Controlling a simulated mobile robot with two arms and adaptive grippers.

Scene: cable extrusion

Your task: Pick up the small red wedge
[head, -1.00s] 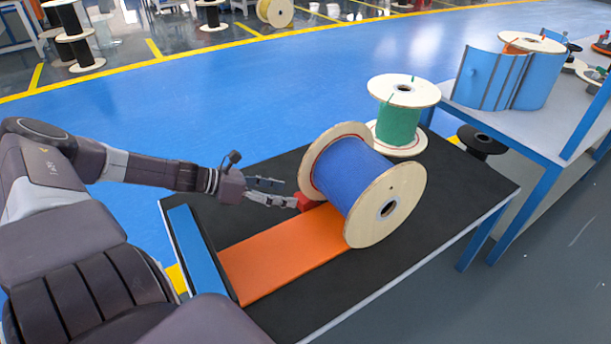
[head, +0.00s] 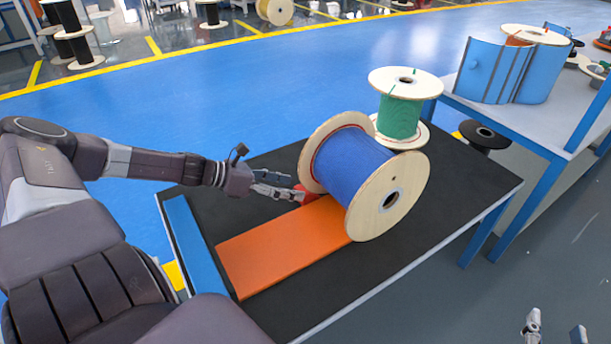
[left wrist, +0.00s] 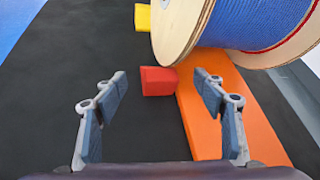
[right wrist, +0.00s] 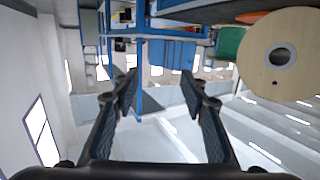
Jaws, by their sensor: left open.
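My left gripper (head: 290,186) is open and low over the table, pointing at the wedge. In the head view its fingertips partly overlap the wedge. My right gripper (head: 556,332) shows only its fingertips at the lower right. The right wrist view shows its fingers (right wrist: 160,88) apart and empty.
The orange strip (head: 275,255) runs under the spool. A yellow block (left wrist: 142,17) lies beyond the wedge. A green spool (head: 400,118) stands behind the blue one. A blue bar (head: 195,240) edges the table's left. A second table (head: 520,125) stands at right.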

